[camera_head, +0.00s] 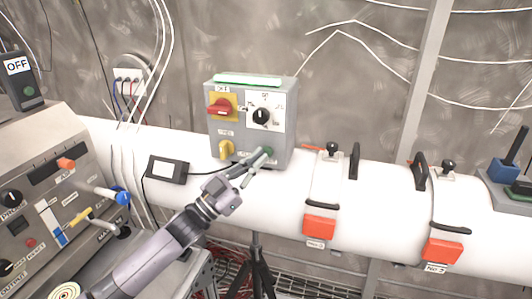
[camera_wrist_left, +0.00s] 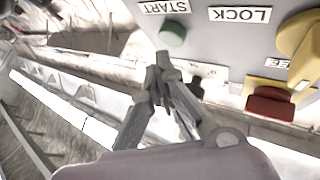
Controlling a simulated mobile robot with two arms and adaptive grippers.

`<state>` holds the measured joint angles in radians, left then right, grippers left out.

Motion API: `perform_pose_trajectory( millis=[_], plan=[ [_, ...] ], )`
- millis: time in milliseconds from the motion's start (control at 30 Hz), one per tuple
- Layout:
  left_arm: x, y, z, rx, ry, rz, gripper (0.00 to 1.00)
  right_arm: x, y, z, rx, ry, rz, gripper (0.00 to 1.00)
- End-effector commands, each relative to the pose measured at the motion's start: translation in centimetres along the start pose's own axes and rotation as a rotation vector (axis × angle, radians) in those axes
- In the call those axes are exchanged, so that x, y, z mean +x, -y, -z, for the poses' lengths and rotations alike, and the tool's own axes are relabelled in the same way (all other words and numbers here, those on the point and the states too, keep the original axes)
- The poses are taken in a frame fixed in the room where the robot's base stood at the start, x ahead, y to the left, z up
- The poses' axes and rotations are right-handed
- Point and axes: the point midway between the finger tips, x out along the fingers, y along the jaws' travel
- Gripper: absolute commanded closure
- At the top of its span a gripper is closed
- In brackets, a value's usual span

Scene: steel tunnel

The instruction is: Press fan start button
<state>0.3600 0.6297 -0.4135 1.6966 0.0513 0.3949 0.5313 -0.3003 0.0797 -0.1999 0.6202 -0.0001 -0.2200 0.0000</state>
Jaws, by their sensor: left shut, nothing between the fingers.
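The grey control box (camera_head: 284,142) stands on top of the white pipe, in the middle of the head view. Its green start button (camera_head: 268,151) is low on the right of the front face. In the left wrist view the round green button (camera_wrist_left: 172,34) shows beside an upside-down START label (camera_wrist_left: 165,7). My left gripper (camera_head: 259,159) is shut and empty, its tips right by the button. In the wrist view the tips (camera_wrist_left: 163,62) show just below the button; I cannot tell if they touch it. My right gripper is not in view.
The box also carries a red switch (camera_head: 221,107), a black dial (camera_head: 262,116) and a yellow knob (camera_head: 226,149). A small black-framed device (camera_head: 167,169) lies on the pipe (camera_head: 375,190) to the left. Orange-latched clamps (camera_head: 319,226) sit to the right. A console (camera_head: 40,185) fills the left.

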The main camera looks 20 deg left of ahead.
Motion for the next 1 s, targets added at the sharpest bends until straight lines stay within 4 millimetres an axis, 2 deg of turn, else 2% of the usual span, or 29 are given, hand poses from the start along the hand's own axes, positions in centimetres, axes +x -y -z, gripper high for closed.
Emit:
perform_pose_trajectory(
  millis=[500, 1000],
  plan=[
    [-3.5, -2.5, 2.6, -0.001, 0.002, 0.0, 1.0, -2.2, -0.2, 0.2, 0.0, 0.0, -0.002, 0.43],
    [-3.8, -2.8, 2.8, 0.0, 0.0, 0.0, 1.0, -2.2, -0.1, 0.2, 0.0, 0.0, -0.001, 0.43]
  ],
)
